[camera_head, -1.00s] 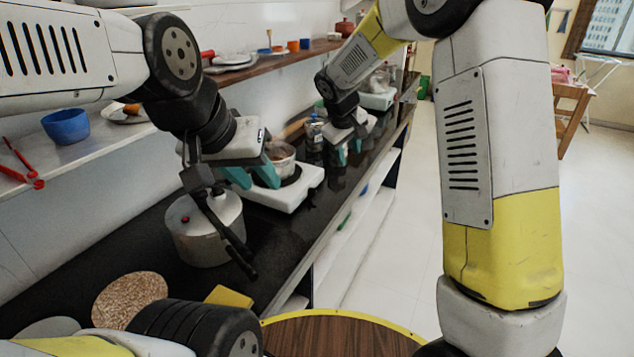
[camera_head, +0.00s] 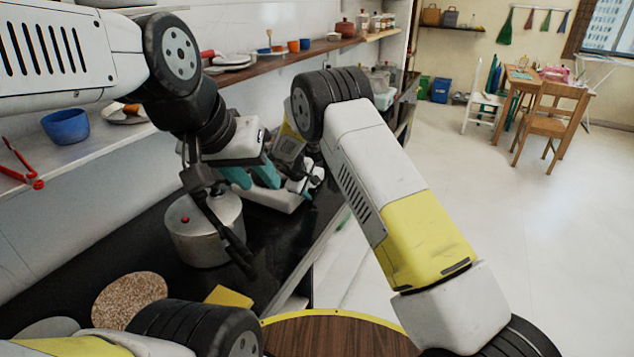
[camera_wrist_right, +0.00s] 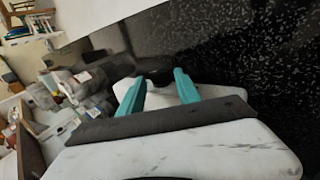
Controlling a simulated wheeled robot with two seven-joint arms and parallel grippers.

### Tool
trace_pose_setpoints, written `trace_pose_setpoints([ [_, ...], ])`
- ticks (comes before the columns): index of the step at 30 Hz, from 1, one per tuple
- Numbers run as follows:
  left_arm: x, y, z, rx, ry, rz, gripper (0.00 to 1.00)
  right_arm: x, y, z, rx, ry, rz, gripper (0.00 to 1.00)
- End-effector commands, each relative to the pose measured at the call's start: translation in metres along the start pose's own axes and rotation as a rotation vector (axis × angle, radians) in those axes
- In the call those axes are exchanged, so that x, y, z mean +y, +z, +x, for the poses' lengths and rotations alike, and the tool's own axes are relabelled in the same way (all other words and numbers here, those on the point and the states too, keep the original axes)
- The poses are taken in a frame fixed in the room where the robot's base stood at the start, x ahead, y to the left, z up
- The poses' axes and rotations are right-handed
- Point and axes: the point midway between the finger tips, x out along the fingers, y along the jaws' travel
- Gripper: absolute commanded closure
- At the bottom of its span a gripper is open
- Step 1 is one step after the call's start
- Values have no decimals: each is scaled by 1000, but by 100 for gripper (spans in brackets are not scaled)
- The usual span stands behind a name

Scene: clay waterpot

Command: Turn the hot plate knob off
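The white hot plate (camera_head: 278,201) stands on the black counter, partly hidden behind my left gripper and right arm. My left gripper (camera_head: 254,181) is open, its teal fingers apart in front of the hot plate, with nothing seen between them. My right gripper is at the hot plate's far side in the head view, its fingertips hidden there. In the right wrist view my right gripper (camera_wrist_right: 158,84) has its teal fingers apart, around or just before a white surface and a dark rounded part (camera_wrist_right: 157,77). I cannot tell whether that part is the knob or whether the fingers touch it.
A metal pot (camera_head: 200,232) with a red button on its lid stands nearer on the counter (camera_head: 110,260). A yellow sponge-like block (camera_head: 229,296) and a round speckled mat (camera_head: 129,299) lie nearby. A blue bowl (camera_head: 66,126) is on the shelf. The floor on the right is open.

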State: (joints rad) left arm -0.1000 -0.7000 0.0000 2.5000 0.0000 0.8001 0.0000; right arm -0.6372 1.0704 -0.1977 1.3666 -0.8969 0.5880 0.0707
Motion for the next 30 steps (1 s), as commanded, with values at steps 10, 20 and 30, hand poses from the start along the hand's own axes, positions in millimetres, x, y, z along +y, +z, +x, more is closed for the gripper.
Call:
trace_pose_setpoints([
  [10, 0, 0, 0, 0, 0, 0, 64, 0, 0, 24, 0, 0, 0, 60],
  [20, 0, 0, 0, 0, 0, 0, 64, 0, 0, 24, 0, 0, 0, 91],
  [30, 0, 0, 0, 0, 0, 0, 64, -4, 0, 25, -6, 61, -8, 100],
])
